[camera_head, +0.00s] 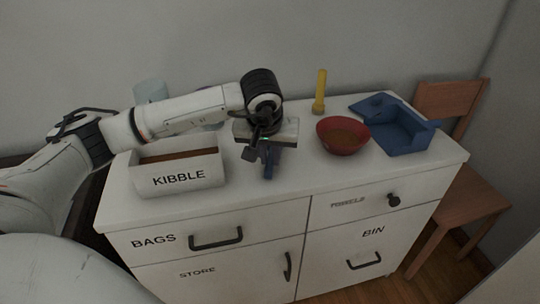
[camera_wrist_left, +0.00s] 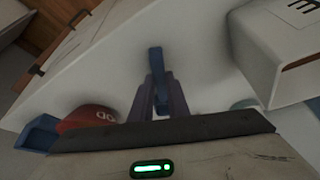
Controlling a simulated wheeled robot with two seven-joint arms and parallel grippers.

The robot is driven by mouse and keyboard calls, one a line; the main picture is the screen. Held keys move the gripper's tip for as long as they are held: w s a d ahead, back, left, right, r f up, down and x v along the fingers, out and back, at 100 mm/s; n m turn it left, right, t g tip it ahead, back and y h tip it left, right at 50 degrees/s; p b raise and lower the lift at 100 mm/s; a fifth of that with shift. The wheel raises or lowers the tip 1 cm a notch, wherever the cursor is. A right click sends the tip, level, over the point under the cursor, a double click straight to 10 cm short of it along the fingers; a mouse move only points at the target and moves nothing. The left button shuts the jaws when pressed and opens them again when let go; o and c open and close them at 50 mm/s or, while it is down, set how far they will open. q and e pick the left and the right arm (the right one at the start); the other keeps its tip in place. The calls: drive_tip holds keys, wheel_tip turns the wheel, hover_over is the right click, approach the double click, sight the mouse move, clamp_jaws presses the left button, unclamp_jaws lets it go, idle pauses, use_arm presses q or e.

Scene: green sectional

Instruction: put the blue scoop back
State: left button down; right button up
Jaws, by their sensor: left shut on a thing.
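My left gripper (camera_head: 265,148) is above the white cabinet top, between the kibble box and the red bowl, pointing down. It is shut on the blue scoop (camera_head: 270,168), of which only a small blue part shows below the fingers. In the left wrist view the scoop (camera_wrist_left: 156,62) sticks out between the two finger pads (camera_wrist_left: 158,100); the rest of it is hidden. The white box marked KIBBLE (camera_head: 185,181), with brown contents, stands left of the gripper. It also shows in the left wrist view (camera_wrist_left: 275,60). My right gripper is not in view.
A red bowl (camera_head: 343,144), an upright yellow object (camera_head: 320,92) and a blue open holder (camera_head: 410,140) stand right of the gripper. A pale blue container (camera_head: 150,91) is behind the box. The cabinet's front strip (camera_head: 285,192) is clear. A wooden chair (camera_head: 475,195) stands at right.

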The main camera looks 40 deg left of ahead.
use_arm(q)
drive_tip(key=shift+f, duration=0.2)
drive_tip(key=c, duration=1.7)
unclamp_jaws()
drive_tip(key=shift+r, duration=0.1)
